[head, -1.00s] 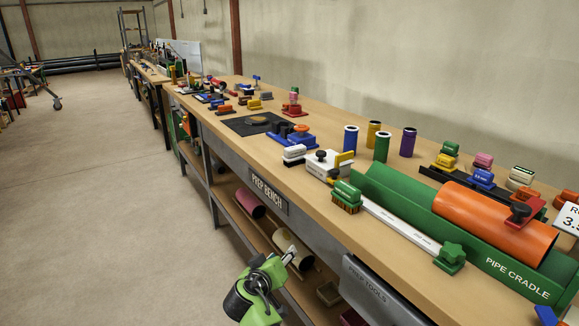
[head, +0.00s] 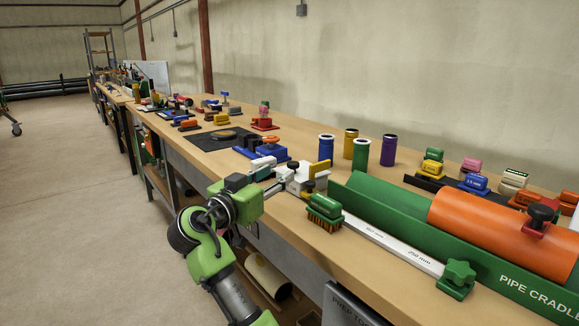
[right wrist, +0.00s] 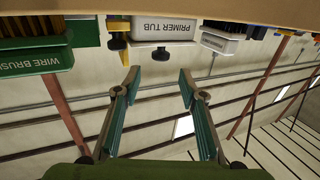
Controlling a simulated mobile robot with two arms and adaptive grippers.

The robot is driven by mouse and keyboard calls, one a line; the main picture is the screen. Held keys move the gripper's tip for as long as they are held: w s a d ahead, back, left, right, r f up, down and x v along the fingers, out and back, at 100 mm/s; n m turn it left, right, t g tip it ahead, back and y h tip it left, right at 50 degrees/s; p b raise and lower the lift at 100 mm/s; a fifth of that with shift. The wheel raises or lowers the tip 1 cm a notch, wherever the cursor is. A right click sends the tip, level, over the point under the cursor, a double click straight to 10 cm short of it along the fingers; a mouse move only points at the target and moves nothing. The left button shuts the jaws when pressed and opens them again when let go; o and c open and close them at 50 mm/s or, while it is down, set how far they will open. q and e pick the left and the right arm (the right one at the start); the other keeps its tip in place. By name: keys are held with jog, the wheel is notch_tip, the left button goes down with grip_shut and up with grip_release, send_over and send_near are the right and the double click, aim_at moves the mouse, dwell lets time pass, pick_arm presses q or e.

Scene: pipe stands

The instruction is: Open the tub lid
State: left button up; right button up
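The primer tub (head: 309,181) is a white box with a black knob (head: 292,165) on its lid, standing on the bench near the front edge; the lid looks closed. In the right wrist view the tub (right wrist: 163,27) appears upside down, its label readable and its knob (right wrist: 161,53) just beyond the fingers. My right gripper (head: 277,179) is at the tub's left side in the head view. Its two fingers (right wrist: 158,78) are spread with nothing between them, apart from the knob as far as I can tell. My left gripper is out of view.
The green wire brush (head: 324,212) stands close in front of the tub. A yellow piece (head: 318,169) is beside it. A white block (head: 262,163) and a blue clamp-like piece (head: 272,153) stand behind. The green pipe cradle (head: 400,220) lies to the right.

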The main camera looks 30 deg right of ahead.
aim_at(290, 165)
jog(key=x, duration=0.8)
grip_shut()
